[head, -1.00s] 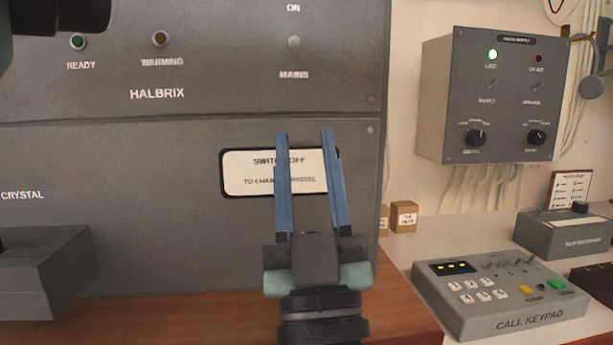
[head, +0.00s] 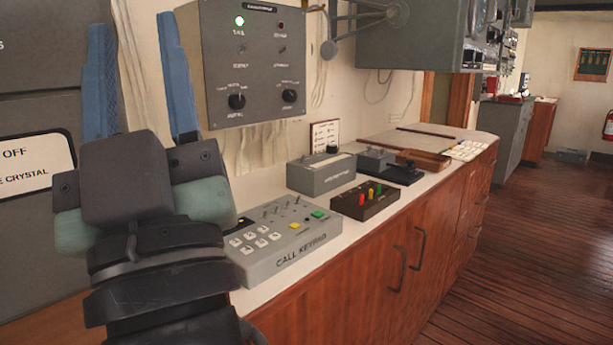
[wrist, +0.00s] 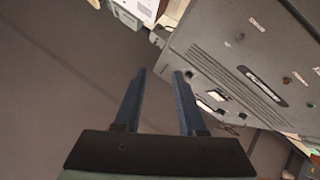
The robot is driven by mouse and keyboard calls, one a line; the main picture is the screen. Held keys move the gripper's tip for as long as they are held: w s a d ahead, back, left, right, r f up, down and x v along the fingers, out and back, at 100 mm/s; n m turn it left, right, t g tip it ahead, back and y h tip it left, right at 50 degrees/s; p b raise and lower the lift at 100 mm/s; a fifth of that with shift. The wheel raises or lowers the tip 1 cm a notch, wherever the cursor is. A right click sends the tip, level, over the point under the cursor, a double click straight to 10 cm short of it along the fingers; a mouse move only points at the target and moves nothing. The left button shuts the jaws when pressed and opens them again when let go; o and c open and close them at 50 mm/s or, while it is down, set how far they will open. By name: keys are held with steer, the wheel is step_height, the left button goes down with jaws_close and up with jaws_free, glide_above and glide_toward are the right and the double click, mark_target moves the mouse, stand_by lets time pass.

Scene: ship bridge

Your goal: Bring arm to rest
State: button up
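My gripper (head: 136,82) is at the left of the head view, with its two blue fingers pointing up. The fingers are apart with nothing between them. In the head view it stands in front of the grey cabinet (head: 35,240) with the white "crystal" label plate (head: 30,165). In the wrist view the open fingers (wrist: 158,88) show again, with a tilted grey panel to their right. No finger visibly touches anything.
A call keypad (head: 285,240) sits on the white counter, right of my gripper. Behind it are a grey box (head: 321,174) and a dark holder with coloured pegs (head: 365,202). A grey supply box (head: 262,75) hangs on the wall. Wooden floor (head: 500,230) lies clear at right.

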steer(key=s+d+r+m+t+h, duration=0.25)
steer(key=d+m+h, duration=0.65)
steer(key=d+h, duration=0.45)
step_height(320, 180, up, 28)
steer(key=w+a+p, duration=0.1)
steer(key=p, duration=2.8)
steer(key=shift+r+n, duration=0.15)
steer(key=shift+n, duration=0.25)
steer(key=shift+a+t, duration=0.1)
steer(key=shift+t, duration=0.15)
